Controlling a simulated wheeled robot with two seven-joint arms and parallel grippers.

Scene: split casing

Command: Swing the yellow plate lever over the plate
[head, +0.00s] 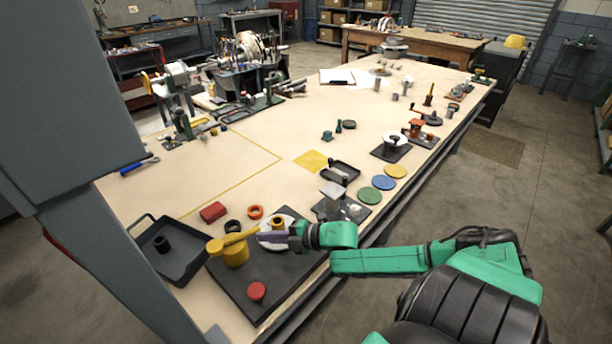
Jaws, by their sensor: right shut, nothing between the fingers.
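The yellow plate lever (240,237) lies across the top of a yellow post (236,256) on a dark base plate (292,277). Its narrow end points right, towards a pale round plate (288,217) with a small brass-yellow piece (278,221) on it. My right gripper (261,237) comes in from the right, low over the pale plate and partly hiding it. Its fingers are shut and empty, with their tips close to the lever's narrow end. I cannot tell whether they touch it. My left gripper is not in view.
A red knob (257,291) stands at the front of the base. A black tray (186,270) with a dark ring lies left. A red block (213,212), dark ring (233,226) and orange ring (255,211) lie behind. A grey metal fixture (334,196) stands right, near my arm.

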